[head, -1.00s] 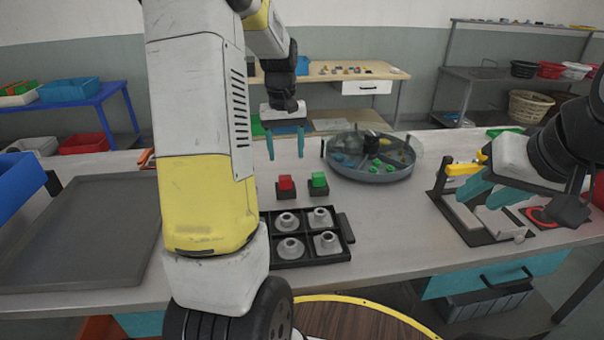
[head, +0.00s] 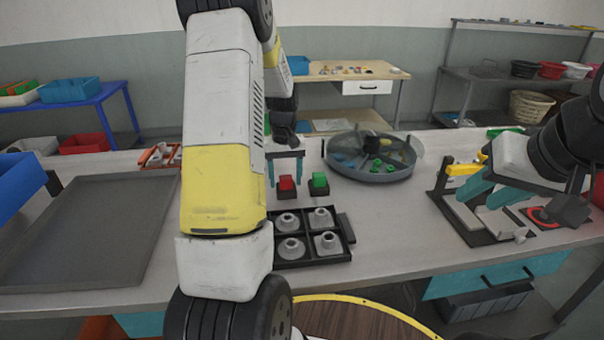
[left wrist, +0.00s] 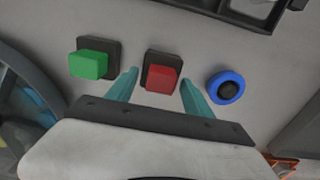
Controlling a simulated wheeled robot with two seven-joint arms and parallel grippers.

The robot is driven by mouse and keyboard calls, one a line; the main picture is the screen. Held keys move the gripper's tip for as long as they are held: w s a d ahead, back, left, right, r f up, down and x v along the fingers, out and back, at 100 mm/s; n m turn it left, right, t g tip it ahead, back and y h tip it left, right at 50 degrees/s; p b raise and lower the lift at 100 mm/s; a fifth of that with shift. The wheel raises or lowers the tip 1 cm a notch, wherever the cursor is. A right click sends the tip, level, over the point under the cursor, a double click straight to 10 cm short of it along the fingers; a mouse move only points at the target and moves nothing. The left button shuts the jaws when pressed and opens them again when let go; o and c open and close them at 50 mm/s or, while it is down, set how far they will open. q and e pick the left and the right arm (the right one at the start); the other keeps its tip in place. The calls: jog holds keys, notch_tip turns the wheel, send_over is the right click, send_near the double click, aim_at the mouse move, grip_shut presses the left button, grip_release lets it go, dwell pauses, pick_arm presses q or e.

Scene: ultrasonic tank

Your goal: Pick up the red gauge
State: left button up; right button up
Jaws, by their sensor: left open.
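The red gauge (head: 286,183) is a red block on a dark square base, standing on the grey bench behind the black four-pocket tray. In the left wrist view, the red gauge (left wrist: 163,79) lies between the two teal fingertips. My left gripper (head: 286,181) is open, pointing down, with a finger to each side of the gauge. In the left wrist view, my left gripper (left wrist: 159,84) shows gaps between its fingers and the red block. I cannot tell the exact finger height. My right gripper (head: 486,188) is open and empty at the right, over a dark fixture.
A green block (head: 319,181) on a similar base stands close right of the red one. A blue ring with a black centre (left wrist: 227,87) lies on its other side. The black tray (head: 343,226) holds several grey parts. A round clear-covered tank (head: 376,174) stands behind.

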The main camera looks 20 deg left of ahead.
pick_arm(q)
grip_shut()
jog(key=shift+r, duration=0.15)
